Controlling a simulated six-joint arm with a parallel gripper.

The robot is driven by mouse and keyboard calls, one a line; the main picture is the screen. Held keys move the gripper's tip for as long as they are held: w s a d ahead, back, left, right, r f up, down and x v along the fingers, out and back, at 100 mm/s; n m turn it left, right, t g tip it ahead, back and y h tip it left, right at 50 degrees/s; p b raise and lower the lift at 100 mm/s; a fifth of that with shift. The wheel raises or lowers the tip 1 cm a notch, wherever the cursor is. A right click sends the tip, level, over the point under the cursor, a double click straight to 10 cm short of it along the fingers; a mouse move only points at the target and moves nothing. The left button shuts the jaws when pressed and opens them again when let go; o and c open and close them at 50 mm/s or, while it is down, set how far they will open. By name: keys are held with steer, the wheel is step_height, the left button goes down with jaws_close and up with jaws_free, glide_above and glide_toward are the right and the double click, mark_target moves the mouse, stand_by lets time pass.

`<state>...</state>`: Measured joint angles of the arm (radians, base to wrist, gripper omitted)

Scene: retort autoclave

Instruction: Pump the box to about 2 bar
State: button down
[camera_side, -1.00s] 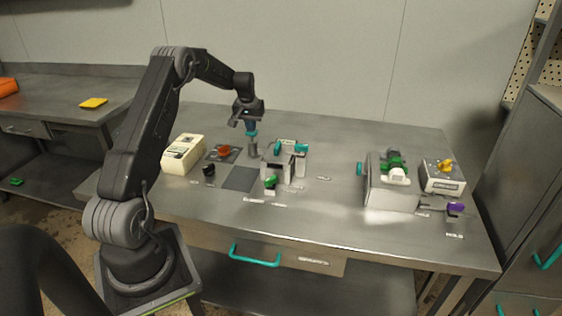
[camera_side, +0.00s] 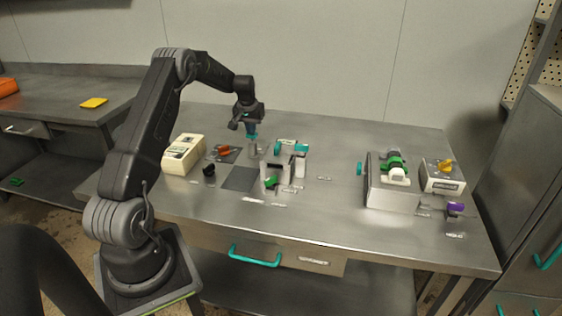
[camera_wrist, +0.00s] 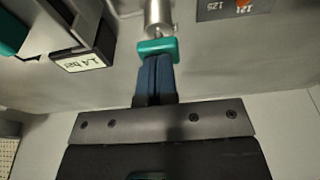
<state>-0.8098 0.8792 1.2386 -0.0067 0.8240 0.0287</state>
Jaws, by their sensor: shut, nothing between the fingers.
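A metal pump cylinder with a teal cap stands upright near the back left of the bench; its cap (camera_side: 251,136) shows below my gripper (camera_side: 250,127). In the wrist view the teal cap (camera_wrist: 157,48) sits at the tips of my blue fingers (camera_wrist: 156,62), which are closed together and appear to press on it from above, not around it. The metal cylinder (camera_wrist: 158,15) lies just beyond. A dark housing with a white display (camera_wrist: 80,60) reads 1.4 bar. The small box with teal fittings (camera_side: 298,163) stands right of the pump in the side view.
A grey box (camera_side: 392,194) with green and white parts and a white box (camera_side: 442,180) with a yellow knob stand at the right.

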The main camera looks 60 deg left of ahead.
steer(key=shift+f, duration=0.65)
steer(key=shift+r, duration=1.1)
steer(key=shift+f, duration=0.95)
steer(key=shift+r, duration=4)
steer(key=shift+d, duration=0.1)
